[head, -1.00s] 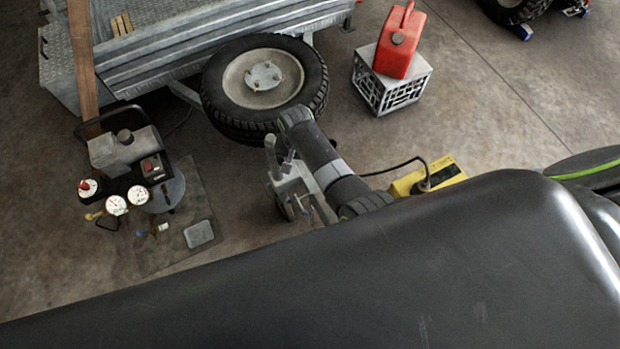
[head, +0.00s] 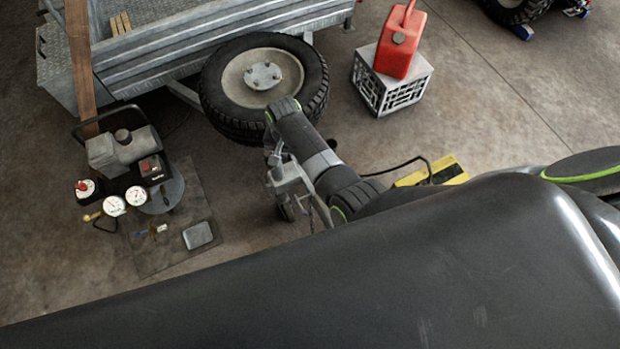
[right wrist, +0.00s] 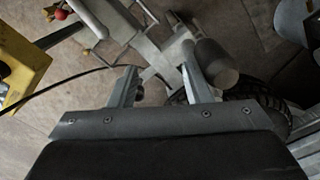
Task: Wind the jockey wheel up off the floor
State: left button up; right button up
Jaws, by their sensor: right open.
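The jockey wheel assembly (head: 288,182), grey metal with a small dark wheel, stands in the middle of the head view, partly hidden behind my right arm. In the right wrist view, pale metal parts of it (right wrist: 158,55) lie beyond my right gripper (right wrist: 158,74). A grey-brown cylinder (right wrist: 216,63), which looks like the crank's hand grip, sits beside and beyond the right-hand finger. The gripper is open with its fingers apart, and nothing is clearly held between them. Whether a finger touches the cylinder cannot be told. My left gripper is not in view.
A spare tyre (head: 308,88) lies against the grey trailer (head: 200,48). A red fuel can (head: 400,45) stands on a white crate (head: 412,92). A yellow case (head: 448,170) with a dark cable is at right. A compressor (head: 130,150) and mat (head: 160,262) are at left.

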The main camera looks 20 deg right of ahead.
jog(key=shift+w+a, duration=0.3)
jog(key=shift+w, duration=0.15)
jog(key=shift+w+a+b, duration=0.1)
jog(key=shift+a+b, duration=0.05)
jog(key=shift+b, duration=0.25)
jog(key=shift+w+a+b, duration=0.3)
jog(key=shift+w+a, duration=0.05)
jog(key=shift+a, duration=0.1)
jog(key=shift+f, duration=0.1)
jog(key=shift+c, duration=0.4)
jog(key=shift+c, duration=1.2)
jog(key=c, duration=0.7)
jog(key=shift+d, duration=0.2)
grip_shut()
